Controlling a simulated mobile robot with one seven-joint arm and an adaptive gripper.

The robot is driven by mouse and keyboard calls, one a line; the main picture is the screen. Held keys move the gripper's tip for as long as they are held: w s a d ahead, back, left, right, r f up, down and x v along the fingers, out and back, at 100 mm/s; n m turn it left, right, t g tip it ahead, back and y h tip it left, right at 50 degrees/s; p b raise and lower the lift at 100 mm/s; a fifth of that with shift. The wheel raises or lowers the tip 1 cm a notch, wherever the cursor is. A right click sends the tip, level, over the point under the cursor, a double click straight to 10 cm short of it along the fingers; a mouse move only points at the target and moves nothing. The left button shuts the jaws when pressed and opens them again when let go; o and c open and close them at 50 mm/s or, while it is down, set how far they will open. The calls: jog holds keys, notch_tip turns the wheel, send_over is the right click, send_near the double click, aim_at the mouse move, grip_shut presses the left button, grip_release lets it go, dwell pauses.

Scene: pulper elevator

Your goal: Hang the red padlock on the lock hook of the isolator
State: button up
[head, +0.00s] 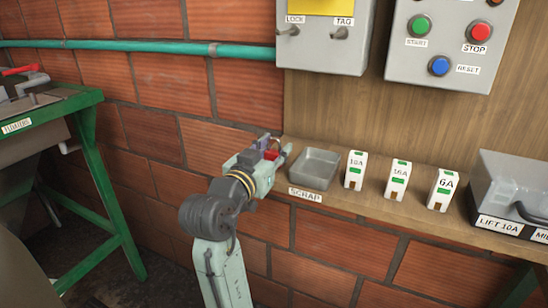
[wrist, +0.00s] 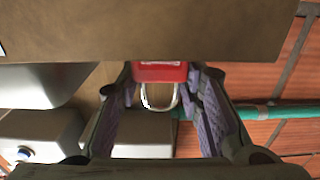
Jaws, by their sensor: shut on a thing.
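My gripper (head: 270,152) is low in front of the shelf's left end in the head view. It is shut on the red padlock (wrist: 160,72), whose body sits between the fingertips (wrist: 162,85) in the wrist view. The padlock's pale shackle (wrist: 146,97) points down in that view. In the head view only a bit of red (head: 272,156) shows at the jaws. The grey isolator box (head: 350,58) is on the wall above and to the right of my gripper. Its lock hook (head: 290,31) is under the LOCK label, left of the hook labelled TAG (head: 340,33), and nothing hangs on it.
A grey scrap tray (head: 314,170), several white breakers (head: 355,170) and a grey lidded box (head: 512,190) stand on the wooden shelf (head: 335,207). A button box (head: 450,45) is right of the isolator. A teal pipe (head: 120,43) runs along the brick wall. A green-framed stand (head: 90,170) is at left.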

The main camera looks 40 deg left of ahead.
jog(key=shift+r, duration=0.15)
jog(key=shift+r, duration=0.5)
jog(key=shift+r+b, duration=0.45)
jog(key=shift+r, duration=0.5)
jog(key=shift+s+a+r+b, duration=0.15)
jog(key=shift+s+b, duration=0.15)
jog(key=shift+s, duration=0.35)
jog(key=s+r+b, duration=0.1)
jog(key=s+b, duration=0.1)
jog(key=s, duration=1.2)
jog(key=shift+s+r+b, duration=0.3)
jog(key=shift+s+b, duration=0.05)
jog(key=shift+b, duration=0.05)
jog(key=shift+d, duration=0.2)
